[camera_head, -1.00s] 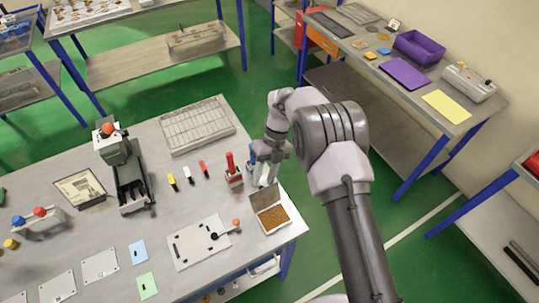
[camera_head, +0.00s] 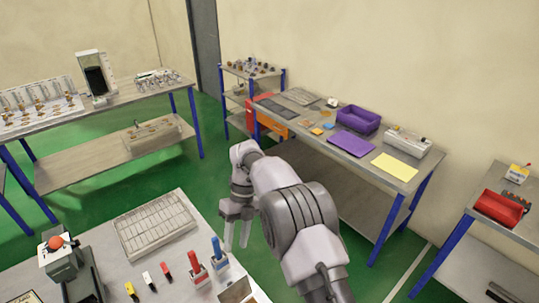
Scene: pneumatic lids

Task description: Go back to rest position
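My gripper (camera_head: 237,240) hangs at the end of my arm, in the lower middle of the head view. Its two fingers point down and stand apart, with nothing seen between them. It is beside the right edge of the near grey table (camera_head: 182,262), close to a blue-topped holder (camera_head: 219,262) and a red-topped holder (camera_head: 195,272). The arm comes up from the bottom right and bends down at the wrist.
A machine with a red button (camera_head: 67,268) and a compartment tray (camera_head: 154,225) stand on the near table. Behind, a bench holds a purple bin (camera_head: 358,120) and a yellow sheet (camera_head: 394,167). A red bin (camera_head: 498,208) is at right. Green floor (camera_head: 150,175) lies between the tables.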

